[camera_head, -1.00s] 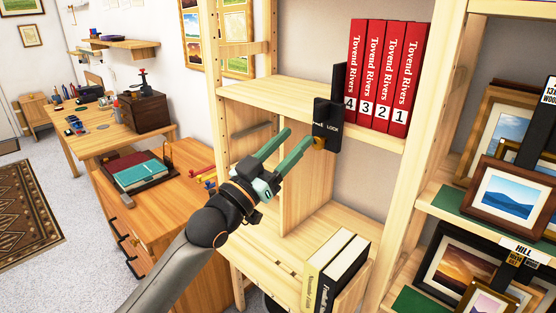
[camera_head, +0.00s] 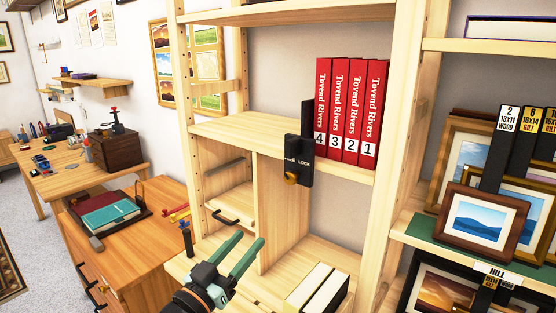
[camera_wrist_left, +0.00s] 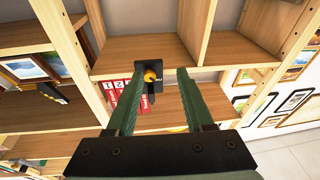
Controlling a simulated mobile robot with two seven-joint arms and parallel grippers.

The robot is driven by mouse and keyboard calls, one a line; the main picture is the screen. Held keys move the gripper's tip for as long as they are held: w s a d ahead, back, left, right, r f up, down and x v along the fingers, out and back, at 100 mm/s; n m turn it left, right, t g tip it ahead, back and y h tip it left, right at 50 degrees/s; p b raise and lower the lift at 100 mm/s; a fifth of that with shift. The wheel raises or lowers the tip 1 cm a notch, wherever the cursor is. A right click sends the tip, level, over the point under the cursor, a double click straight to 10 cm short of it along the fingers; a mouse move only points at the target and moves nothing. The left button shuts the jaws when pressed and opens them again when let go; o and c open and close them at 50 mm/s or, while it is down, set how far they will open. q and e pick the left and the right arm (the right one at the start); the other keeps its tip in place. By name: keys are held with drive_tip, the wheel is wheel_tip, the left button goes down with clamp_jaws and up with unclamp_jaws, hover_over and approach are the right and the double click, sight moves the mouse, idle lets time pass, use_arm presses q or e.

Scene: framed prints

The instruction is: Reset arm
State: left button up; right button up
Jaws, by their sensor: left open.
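My left gripper (camera_head: 246,257) is open and empty, low in front of the shelf unit in the head view. Its two green fingers also show in the left wrist view (camera_wrist_left: 156,100), spread apart with nothing between them. A black lock plate (camera_head: 299,160) with a brass knob (camera_head: 291,179) sits at the front edge of the shelf board, above and to the right of the gripper and apart from it. In the wrist view the knob (camera_wrist_left: 150,76) appears beyond the fingertips. My right gripper is not in view.
Red binders (camera_head: 350,110) stand upright beside the lock. Thick books (camera_head: 320,290) stand on the lower shelf, right of the gripper. Framed prints (camera_head: 482,222) fill the right shelves. A wooden desk (camera_head: 140,232) with a tray of books (camera_head: 110,213) is at left.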

use_arm(q)
drive_tip(key=s+a+f+n+g+y, duration=0.2)
drive_tip(key=s+f+y, duration=0.15)
drive_tip(key=f, duration=0.85)
drive_tip(key=s+a+f+g+y, duration=0.2)
drive_tip(key=s+a+f+g, duration=0.1)
drive_tip(key=s+f, duration=0.8)
drive_tip(key=s+a+f+n+g+y+p, duration=0.1)
drive_tip(key=s+a+f+g+y, duration=0.1)
drive_tip(key=s+f, duration=1)
drive_tip(key=shift+s+a+f+g, duration=0.2)
drive_tip(key=shift+a+f+g, duration=0.3)
drive_tip(key=shift+a, duration=0.3)
